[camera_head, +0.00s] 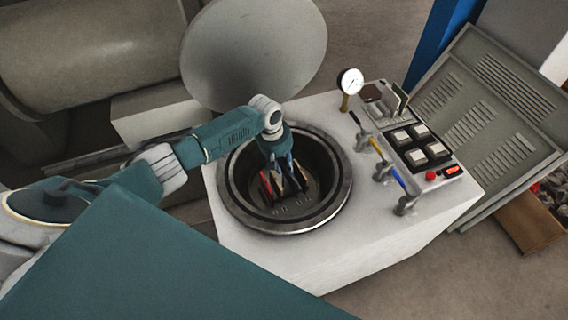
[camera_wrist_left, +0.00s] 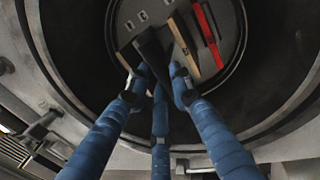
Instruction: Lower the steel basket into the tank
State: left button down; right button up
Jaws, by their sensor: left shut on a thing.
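The tank (camera_head: 335,205) is a round opening with a dark metal rim in a white cabinet. Inside it, the steel basket (camera_head: 293,209) shows as a grey round floor with small square holes; it also shows in the left wrist view (camera_wrist_left: 128,30). Narrow dark, tan and red tiles stand on it. My left gripper (camera_head: 284,182) reaches down into the tank from above. Its blue fingers (camera_wrist_left: 158,84) are shut on a dark upright part at the middle of the basket, seemingly its handle. The fingers partly hide the basket. My right gripper is out of view.
The round grey lid (camera_head: 255,50) stands open behind the tank. A pressure gauge (camera_head: 350,82), coloured-handled valves (camera_head: 385,170) and a button panel (camera_head: 425,150) are right of the opening. Louvred grey panels (camera_head: 490,120) lean at the far right.

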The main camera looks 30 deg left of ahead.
pick_arm(q)
jog(key=b, duration=0.5)
send_over(284, 186)
jog(key=shift+w+a+f, duration=0.1)
jog(key=shift+w+f, duration=0.1)
jog(key=shift+f, duration=1.65)
jog(key=shift+w+f, duration=0.15)
jog(key=shift+f, duration=2.45)
jog(key=c, duration=1.5)
grip_release()
jog(key=shift+o, duration=0.2)
jog(key=shift+s+f, duration=0.25)
jog(key=shift+s, duration=0.05)
notch_tip(284, 186, up, 21)
jog(key=p, duration=2)
jog(key=shift+r, duration=0.15)
